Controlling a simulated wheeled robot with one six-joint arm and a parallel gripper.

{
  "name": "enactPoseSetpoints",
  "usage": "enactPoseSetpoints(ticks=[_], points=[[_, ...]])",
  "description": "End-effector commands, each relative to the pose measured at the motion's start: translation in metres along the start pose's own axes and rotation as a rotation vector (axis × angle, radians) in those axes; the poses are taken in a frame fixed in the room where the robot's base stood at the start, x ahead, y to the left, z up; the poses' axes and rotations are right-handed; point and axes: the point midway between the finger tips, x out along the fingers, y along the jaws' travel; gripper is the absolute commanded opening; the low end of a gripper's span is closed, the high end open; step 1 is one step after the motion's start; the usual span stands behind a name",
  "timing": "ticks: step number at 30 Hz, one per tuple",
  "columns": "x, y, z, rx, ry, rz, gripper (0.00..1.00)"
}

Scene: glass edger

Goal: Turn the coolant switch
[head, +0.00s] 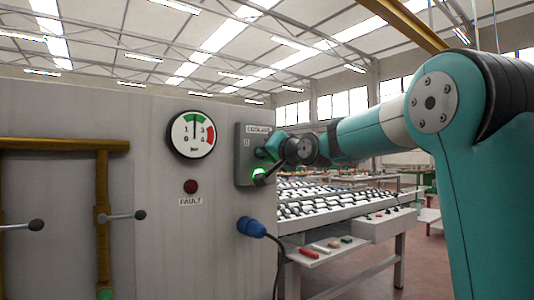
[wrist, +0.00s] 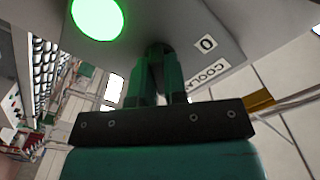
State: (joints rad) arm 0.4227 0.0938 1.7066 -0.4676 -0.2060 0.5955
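The coolant switch box (head: 242,160) is a grey box on the side of the pale machine panel, with a "COOLANT" label at its top. A green lamp (head: 258,173) glows on it, and this lamp (wrist: 97,17) is large in the wrist view. My gripper (head: 268,154) is at the face of the box. In the wrist view my green fingers (wrist: 160,58) are close together, their tips at the dark switch knob (wrist: 160,46). They appear shut on it; the knob is mostly hidden. A "0" mark (wrist: 206,44) and the label (wrist: 208,78) show beside it.
A round pressure gauge (head: 193,135) and a red fault lamp (head: 190,186) are left of the box. A blue plug (head: 250,227) with a hanging cable sits below. Yellow pipes (head: 102,220) with levers are far left. A roller table (head: 340,205) stands behind.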

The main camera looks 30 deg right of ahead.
Motion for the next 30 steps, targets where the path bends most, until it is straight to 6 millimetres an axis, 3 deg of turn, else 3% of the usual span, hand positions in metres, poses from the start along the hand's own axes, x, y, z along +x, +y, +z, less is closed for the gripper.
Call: enactPoseSetpoints(ticks=[14,30], points=[[-0.0004,0.0014,0.0013,-0.055,0.001,0.000,0.00],[-0.0004,0.0031,0.0031,-0.489,0.002,0.001,0.00]])
